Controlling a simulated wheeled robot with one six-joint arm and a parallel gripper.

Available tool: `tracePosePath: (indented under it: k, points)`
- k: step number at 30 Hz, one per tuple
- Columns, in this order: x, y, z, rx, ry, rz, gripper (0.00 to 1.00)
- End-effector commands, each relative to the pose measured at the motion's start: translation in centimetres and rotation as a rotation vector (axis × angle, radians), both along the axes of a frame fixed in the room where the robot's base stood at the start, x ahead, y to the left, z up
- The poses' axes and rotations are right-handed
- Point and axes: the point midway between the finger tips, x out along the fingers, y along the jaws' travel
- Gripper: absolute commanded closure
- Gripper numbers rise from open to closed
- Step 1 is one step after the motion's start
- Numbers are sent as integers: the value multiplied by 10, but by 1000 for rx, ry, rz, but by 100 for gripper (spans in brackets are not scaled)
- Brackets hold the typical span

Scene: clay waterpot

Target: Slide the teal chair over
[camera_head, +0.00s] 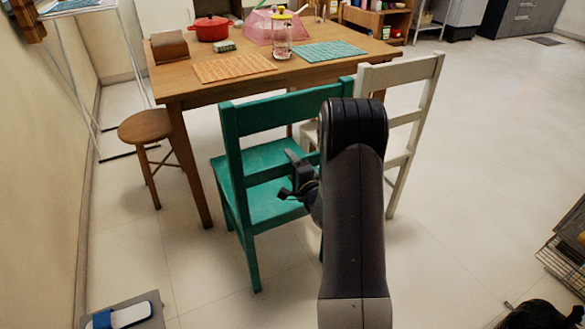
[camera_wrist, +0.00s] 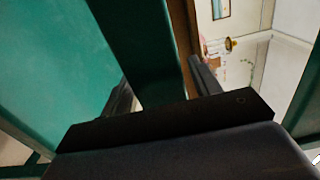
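The teal chair (camera_head: 262,205) stands at the near side of the wooden table, its backrest toward me. My gripper (camera_head: 288,176) is at the chair's middle back slat, toward its right part, with one finger above and one below it. The fingers look spread apart. In the wrist view, a dark teal bar (camera_wrist: 145,45) runs between the two black fingers of my gripper (camera_wrist: 160,92), and the teal seat (camera_wrist: 55,65) fills the left. Firm contact on both sides does not show. My arm hides the right part of the backrest.
A white chair (camera_head: 408,115) stands close at the right, partly behind my arm. The wooden table (camera_head: 215,92) holds a red pot, a jar and placemats. A round stool (camera_head: 146,127) is at the left. Open floor (camera_head: 480,170) lies to the right.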

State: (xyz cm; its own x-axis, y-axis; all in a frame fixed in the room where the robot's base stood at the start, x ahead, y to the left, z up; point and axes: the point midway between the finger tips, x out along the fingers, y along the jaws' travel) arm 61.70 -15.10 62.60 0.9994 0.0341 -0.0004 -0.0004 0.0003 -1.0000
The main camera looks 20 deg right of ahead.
Motion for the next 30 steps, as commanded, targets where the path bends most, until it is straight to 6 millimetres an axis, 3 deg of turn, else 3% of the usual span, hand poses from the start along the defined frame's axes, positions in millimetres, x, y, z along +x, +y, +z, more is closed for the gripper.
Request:
tracePosePath:
  k: [21,30]
  points:
    - [0,0,1,-1,-2,0,100]
    - [0,0,1,-1,-3,0,100]
